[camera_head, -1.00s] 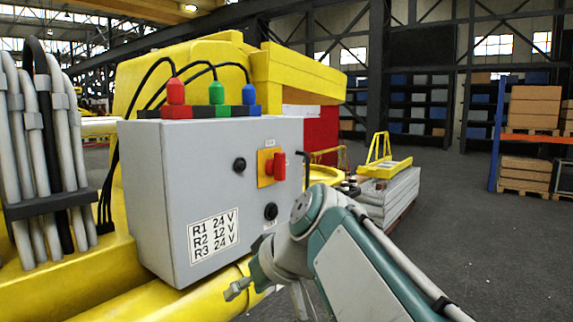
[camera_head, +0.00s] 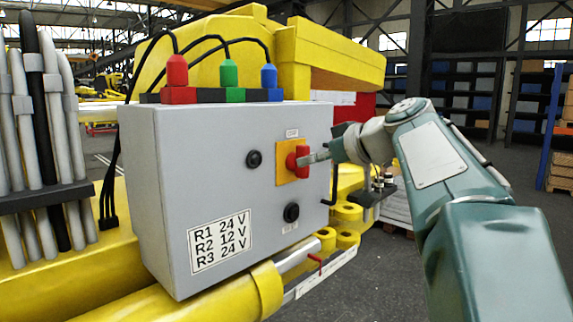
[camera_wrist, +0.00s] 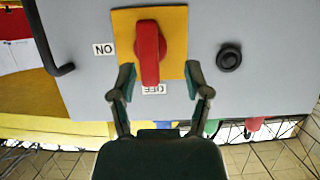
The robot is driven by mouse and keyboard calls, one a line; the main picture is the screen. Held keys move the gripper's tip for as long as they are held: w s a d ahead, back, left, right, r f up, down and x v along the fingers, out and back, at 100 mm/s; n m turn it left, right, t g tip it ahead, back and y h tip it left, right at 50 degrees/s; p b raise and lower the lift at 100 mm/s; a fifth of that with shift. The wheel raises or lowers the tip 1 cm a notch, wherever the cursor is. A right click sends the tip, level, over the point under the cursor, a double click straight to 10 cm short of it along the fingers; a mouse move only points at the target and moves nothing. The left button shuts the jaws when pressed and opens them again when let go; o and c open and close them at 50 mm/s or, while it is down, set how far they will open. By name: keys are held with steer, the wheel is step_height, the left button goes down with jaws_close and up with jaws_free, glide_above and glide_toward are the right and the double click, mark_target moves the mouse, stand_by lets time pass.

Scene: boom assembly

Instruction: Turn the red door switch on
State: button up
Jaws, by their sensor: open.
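The red door switch (camera_head: 298,160) sits on a yellow square plate (camera_head: 284,172) on the front of the grey control box (camera_head: 190,180). In the wrist view the red handle (camera_wrist: 149,55) stands upright, its lower end beside the inverted OFF label (camera_wrist: 154,89). The ON label (camera_wrist: 104,49) is left of the plate, also inverted. My gripper (camera_head: 316,156) is at the switch from the right. In the wrist view my gripper (camera_wrist: 160,80) is open, one finger on each side of the handle's lower end, with gaps visible.
A black bent door handle (camera_head: 333,175) is near the box's right edge. Red, green and blue connectors with cables stand on top. Grey hoses (camera_head: 20,150) are at left.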

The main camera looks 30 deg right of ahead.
mark_target(301, 178)
steer(key=x, duration=0.4)
steer(key=shift+w+d+f, duration=0.1)
steer(key=shift+w+d, duration=0.15)
steer(key=shift+w, duration=0.05)
steer(key=shift+d, duration=0.1)
steer(key=c, duration=0.6)
steer(key=shift+d+f, duration=0.1)
steer(key=shift+d, duration=0.1)
steer(key=shift+c, duration=1)
